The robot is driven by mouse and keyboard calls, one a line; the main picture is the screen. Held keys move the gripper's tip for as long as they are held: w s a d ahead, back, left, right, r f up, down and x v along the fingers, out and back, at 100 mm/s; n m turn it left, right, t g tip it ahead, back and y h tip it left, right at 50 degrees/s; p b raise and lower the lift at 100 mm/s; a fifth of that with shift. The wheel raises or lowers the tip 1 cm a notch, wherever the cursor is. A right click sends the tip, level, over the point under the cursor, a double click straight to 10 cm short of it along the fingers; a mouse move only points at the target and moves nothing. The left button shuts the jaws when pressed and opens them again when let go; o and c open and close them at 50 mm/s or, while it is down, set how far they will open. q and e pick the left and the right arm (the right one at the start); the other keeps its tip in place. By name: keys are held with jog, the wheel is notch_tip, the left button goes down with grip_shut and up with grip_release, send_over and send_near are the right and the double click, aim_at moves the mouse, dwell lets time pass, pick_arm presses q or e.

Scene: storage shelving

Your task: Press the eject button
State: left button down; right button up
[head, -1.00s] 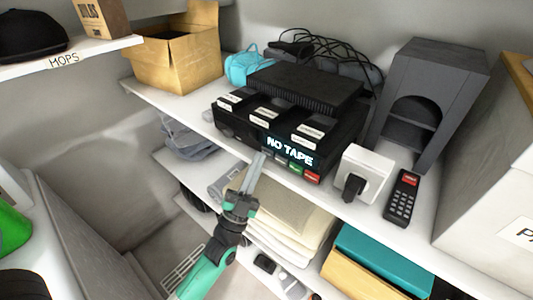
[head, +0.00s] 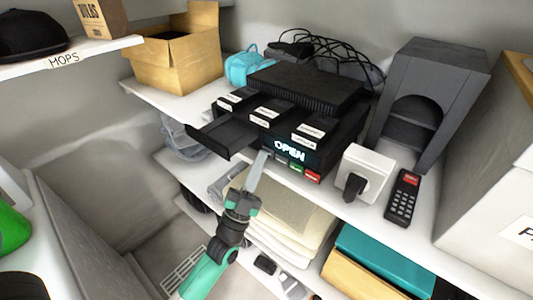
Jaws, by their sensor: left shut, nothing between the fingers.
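The black tape player (head: 325,153) sits on the white shelf, and its display reads "OPEN". Its tray (head: 222,137) sticks out from the left part of the front. A row of small buttons (head: 296,167) lies under the display, with green and red ones at the right end. My left gripper (head: 263,156) is shut and empty, its tips at the front of the player at the left end of that row. The fingertips hide part of the front there, so I cannot tell whether they touch a button. My right gripper is not in view.
Black tapes (head: 272,111) lie on top. Folded towels (head: 280,208) fill the shelf below.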

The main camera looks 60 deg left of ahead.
pick_arm(q)
jog(key=shift+w+a+f, duration=0.1)
jog(key=shift+w+f, duration=0.05)
jog(key=shift+f, duration=0.05)
dwell(0.6)
jog(key=shift+s+r, duration=0.2)
jog(key=shift+s, duration=0.15)
jog(key=shift+s+d, duration=0.25)
jog(key=shift+s+d+p, duration=0.25)
jog(key=shift+s+d, duration=0.1)
jog(key=shift+s, duration=0.4)
jog(key=shift+s+d+p, duration=0.2)
jog(key=shift+s+d, duration=0.15)
jog(key=shift+s, duration=0.45)
jog(key=shift+s+d+p, duration=0.25)
jog(key=shift+s+d, duration=0.1)
jog(key=shift+s, duration=0.4)
